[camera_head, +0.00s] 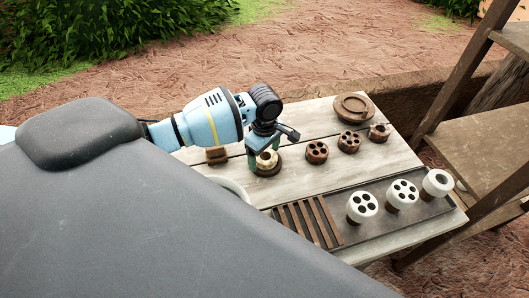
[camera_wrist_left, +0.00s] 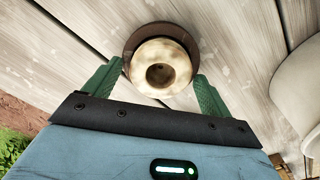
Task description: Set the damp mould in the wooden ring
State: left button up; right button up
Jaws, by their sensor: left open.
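A cream round mould (camera_head: 267,160) with a dark hole in its middle sits on the pale plank table, within a dark brown round ring or base (camera_head: 265,173). In the left wrist view the mould (camera_wrist_left: 160,68) looks seated inside the brown rim (camera_wrist_left: 148,31), which shows behind it. My left gripper (camera_head: 265,152) is open, with its green fingers (camera_wrist_left: 158,72) on either side of the mould. I cannot tell whether they touch it. The lower part of the mould is hidden. My right gripper is not in view.
Several brown clay pieces with holes (camera_head: 317,152) stand right of my gripper, with a brown round dish (camera_head: 354,107) behind. White holed pieces (camera_head: 362,207) stand on a dark tray beside a slatted rack (camera_head: 309,222). A small brown block (camera_head: 216,155) lies left. Wooden shelving (camera_head: 490,150) rises right.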

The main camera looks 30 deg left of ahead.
aim_at(265, 155)
pick_arm(q)
jog(key=shift+r, duration=0.2)
notch_tip(265, 155, up, 12)
jog(key=p, duration=0.1)
jog(key=shift+p, duration=0.35)
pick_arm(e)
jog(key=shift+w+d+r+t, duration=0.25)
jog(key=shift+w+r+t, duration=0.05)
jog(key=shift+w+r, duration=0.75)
